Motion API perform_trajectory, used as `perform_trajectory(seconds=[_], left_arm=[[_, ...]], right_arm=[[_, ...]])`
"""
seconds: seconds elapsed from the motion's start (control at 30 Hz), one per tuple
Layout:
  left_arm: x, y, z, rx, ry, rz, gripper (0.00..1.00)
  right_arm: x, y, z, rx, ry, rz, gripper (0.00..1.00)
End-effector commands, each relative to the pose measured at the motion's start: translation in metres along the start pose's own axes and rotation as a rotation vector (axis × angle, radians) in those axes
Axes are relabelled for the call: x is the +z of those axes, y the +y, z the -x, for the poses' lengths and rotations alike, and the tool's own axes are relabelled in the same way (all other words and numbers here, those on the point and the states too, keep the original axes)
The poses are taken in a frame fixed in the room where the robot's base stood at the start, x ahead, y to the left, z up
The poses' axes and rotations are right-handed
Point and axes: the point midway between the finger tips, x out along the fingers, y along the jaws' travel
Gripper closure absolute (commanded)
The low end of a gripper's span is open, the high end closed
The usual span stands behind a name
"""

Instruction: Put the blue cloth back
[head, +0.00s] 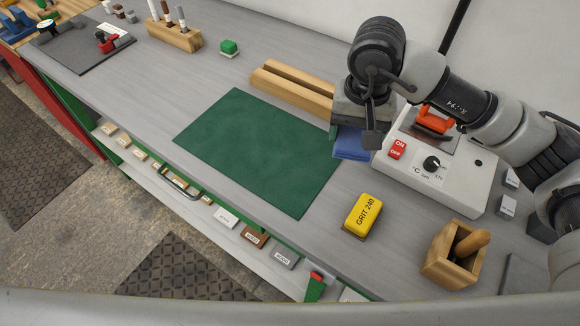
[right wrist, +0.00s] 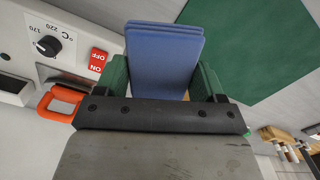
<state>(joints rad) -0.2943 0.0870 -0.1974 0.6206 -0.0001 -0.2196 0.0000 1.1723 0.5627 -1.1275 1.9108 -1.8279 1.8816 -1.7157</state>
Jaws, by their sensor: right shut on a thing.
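The blue cloth (head: 352,143) is a folded, flat pad at the right end of the green mat (head: 255,150), beside the white heating unit. My right gripper (head: 354,125) is above it and shut on it. In the right wrist view the cloth (right wrist: 163,50) sits between the two green fingers of the gripper (right wrist: 162,80) and sticks out past them. I cannot tell whether the cloth touches the bench. My left gripper is not in view.
The white heating unit (head: 440,180) with a dial stands close right of the cloth. Wooden bars (head: 290,88) lie behind the mat. A yellow grit block (head: 363,215) and a wooden box (head: 447,268) stand in front. The green mat is bare.

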Motion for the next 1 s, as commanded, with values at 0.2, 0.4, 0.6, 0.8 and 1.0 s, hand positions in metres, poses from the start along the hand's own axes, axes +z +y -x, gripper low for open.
perform_trajectory(seconds=[0.2, 0.4, 0.6, 0.8, 1.0], left_arm=[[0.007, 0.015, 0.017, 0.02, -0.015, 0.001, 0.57], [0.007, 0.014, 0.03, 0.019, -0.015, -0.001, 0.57], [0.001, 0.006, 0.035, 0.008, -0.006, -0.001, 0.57], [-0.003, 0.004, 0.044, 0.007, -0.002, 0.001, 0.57], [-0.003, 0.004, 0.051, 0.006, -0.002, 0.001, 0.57]], right_arm=[[0.001, -0.043, -0.02, 0.0, -0.008, -0.001, 0.5], [0.0, -0.087, -0.047, 0.0, -0.007, -0.002, 0.5], [-0.001, -0.112, -0.065, 0.001, -0.004, -0.003, 0.5], [-0.001, -0.115, -0.083, 0.003, -0.006, -0.005, 0.5], [-0.001, -0.115, -0.106, 0.0, -0.003, -0.004, 0.5]])
